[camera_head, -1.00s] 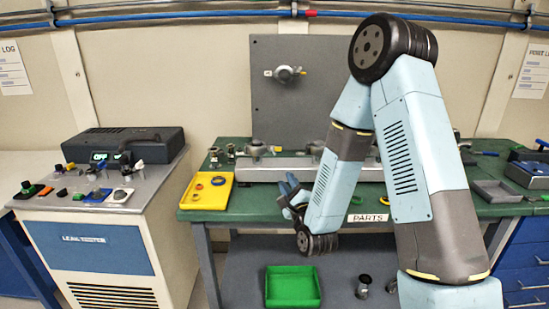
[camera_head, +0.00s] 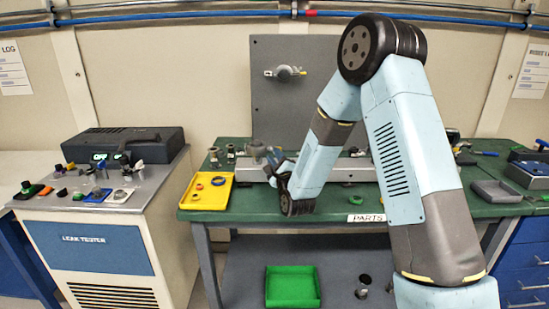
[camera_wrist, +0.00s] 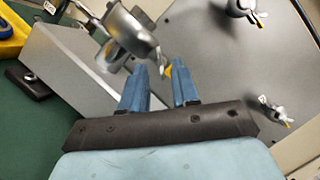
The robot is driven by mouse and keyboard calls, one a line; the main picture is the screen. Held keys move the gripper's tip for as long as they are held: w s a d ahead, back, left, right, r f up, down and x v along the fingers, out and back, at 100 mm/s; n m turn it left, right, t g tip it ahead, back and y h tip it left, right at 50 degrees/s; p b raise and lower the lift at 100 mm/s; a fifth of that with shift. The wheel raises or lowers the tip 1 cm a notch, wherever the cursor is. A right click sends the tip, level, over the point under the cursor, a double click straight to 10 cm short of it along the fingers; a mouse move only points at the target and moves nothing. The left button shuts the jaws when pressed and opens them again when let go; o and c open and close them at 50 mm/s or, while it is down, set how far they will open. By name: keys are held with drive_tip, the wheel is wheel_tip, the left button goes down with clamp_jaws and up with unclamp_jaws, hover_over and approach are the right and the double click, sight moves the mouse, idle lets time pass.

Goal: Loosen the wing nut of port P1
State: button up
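My gripper (camera_wrist: 161,76) shows two blue fingers standing apart in the wrist view. Just beyond the fingertips is a round metal port with a clamp (camera_wrist: 127,38). A small metal wing piece with a yellow part hangs near the gap between the tips; I cannot tell whether the fingers touch it. In the head view my gripper (camera_head: 268,159) is at the left end of the long grey block (camera_head: 245,172) on the green bench, partly covering the port there. No P1 label is readable.
A grey upright panel (camera_head: 296,105) behind carries another clamped port (camera_head: 285,73); two clamped fittings show on it in the wrist view. A yellow tray (camera_head: 196,199) with rings lies left of my gripper. A green bin (camera_head: 292,288) sits on the shelf below.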

drive_tip(key=shift+w+a+r, duration=0.1)
drive_tip(key=shift+w+a, duration=0.05)
drive_tip(key=shift+w, duration=0.25)
